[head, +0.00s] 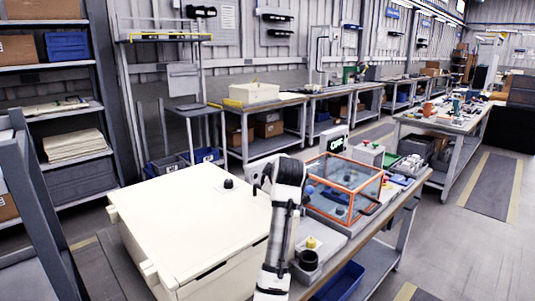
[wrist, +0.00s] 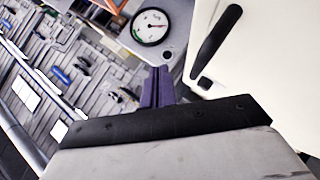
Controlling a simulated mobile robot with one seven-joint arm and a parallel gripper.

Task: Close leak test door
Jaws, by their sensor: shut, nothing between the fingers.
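I cannot tell for certain which panel is the leak test door. An orange-framed clear box (head: 345,186) stands on the bench right of my arm in the head view, with a dark handle (head: 371,208) at its right side. Whether it is open or shut is unclear. A large cream box (head: 180,215) with a flat top and a black knob (head: 228,183) stands left of my arm. In the wrist view, my gripper (wrist: 159,72) has its purple fingers together, empty. A cream panel (wrist: 265,55) with a long black handle (wrist: 215,46) lies right of the fingers, apart from them.
A round gauge (wrist: 151,26) shows beyond the fingertips in the wrist view. A yellow-topped part (head: 311,243) and a black cup (head: 308,260) sit on the near bench. A blue bin (head: 339,281) is below. The aisle floor at right is clear.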

